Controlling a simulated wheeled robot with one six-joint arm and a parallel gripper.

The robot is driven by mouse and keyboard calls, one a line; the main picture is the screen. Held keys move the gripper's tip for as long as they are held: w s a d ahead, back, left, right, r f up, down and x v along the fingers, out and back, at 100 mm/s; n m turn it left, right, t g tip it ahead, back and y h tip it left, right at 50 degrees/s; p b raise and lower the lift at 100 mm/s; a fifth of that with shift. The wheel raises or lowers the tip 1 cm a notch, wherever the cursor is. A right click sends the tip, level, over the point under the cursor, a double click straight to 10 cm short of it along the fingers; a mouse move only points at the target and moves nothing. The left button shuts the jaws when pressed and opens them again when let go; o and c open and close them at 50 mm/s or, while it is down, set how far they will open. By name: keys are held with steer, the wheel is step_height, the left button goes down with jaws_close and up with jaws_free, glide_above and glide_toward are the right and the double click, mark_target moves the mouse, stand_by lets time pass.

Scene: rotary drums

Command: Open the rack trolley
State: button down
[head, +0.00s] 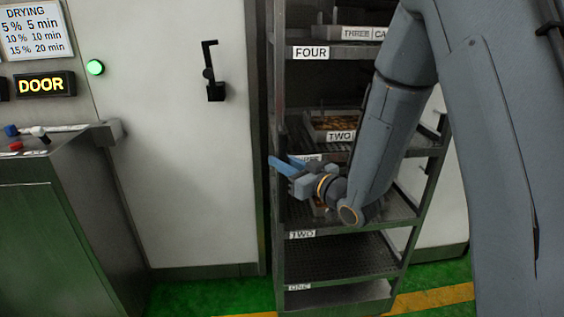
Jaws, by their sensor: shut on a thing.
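The rack trolley (278,225) is a tall grey metal frame with several shelves, standing right of the middle in the head view. Its shelf labels include ONE, TWO and FOUR; the label between TWO and FOUR is partly hidden behind my gripper. My gripper (284,165) has blue fingers and reaches to the trolley's left front upright. It is shut on the trolley there, at about the height of the third shelf. The exact part between the fingers is too small to make out. My arm covers much of the trolley's right side.
Trays (333,125) lie on the upper shelves. A pale door (185,150) with a black handle (212,75) stands left of the trolley. A metal cabinet (60,220) with buttons is at the far left. Green floor (205,297) with a yellow line lies in front.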

steer(key=c, duration=1.6)
jaws_free()
steer(key=shift+o, duration=0.2)
steer(key=b+v, duration=0.1)
steer(key=v, duration=0.7)
steer(key=shift+w, duration=0.1)
steer(key=s+d+f+m+g+h, duration=0.3)
steer(key=d+f+m+g+h, duration=0.2)
steer(key=d+f+h, duration=0.65)
steer(key=s+d+m+g, duration=0.3)
steer(key=s+g, duration=0.5)
steer(key=s, duration=1.1)
steer(key=shift+s+d+r, duration=0.3)
steer(key=shift+d+r, duration=0.15)
